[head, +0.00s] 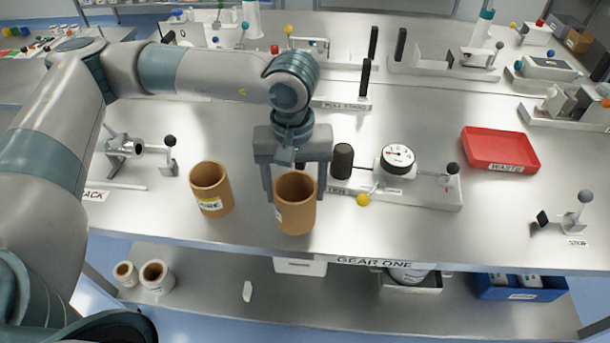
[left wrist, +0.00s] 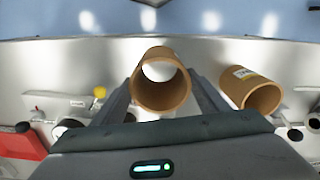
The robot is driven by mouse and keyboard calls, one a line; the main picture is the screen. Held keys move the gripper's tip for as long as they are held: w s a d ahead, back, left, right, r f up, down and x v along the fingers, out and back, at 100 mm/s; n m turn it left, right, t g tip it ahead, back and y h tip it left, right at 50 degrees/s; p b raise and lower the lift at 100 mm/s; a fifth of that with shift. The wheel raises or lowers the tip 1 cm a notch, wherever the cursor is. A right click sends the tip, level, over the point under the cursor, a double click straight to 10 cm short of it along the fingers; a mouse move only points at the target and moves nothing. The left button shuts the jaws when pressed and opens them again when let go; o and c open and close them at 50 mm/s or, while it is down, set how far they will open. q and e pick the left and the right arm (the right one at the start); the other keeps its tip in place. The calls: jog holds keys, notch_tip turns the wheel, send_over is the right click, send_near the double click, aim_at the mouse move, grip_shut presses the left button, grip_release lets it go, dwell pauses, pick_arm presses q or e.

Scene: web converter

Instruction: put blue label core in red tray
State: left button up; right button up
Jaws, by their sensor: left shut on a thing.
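A brown cardboard core (head: 298,216) stands near the front edge of the bench, with part of a pale, bluish label at its left side. My left gripper (head: 295,190) points down with a finger on either side of this core and is shut on it. In the left wrist view the core (left wrist: 162,96) sits between the two fingers, its open end facing the camera. A second brown core (head: 209,185) with a yellow and white label stands apart to its left. The red tray (head: 519,168), marked WASTE, looks empty at the right. My right gripper is out of view.
A fixture with a round gauge (head: 397,158) and knobs lies between the held core and the tray. A small lever fixture (head: 575,220) stands at the front right. A shelf below holds rolls (head: 157,278) and a blue bin (head: 522,291).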

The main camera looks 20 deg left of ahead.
aim_at(286, 200)
pick_arm(q)
jog(key=m, duration=0.1)
jog(key=s+a+f+m, duration=0.1)
jog(key=m, duration=0.1)
jog(key=f+m, duration=0.1)
jog(key=m, duration=0.1)
jog(key=shift+s+a+f, duration=0.15)
jog(key=shift+s+f, duration=0.1)
jog(key=shift+r, duration=0.1)
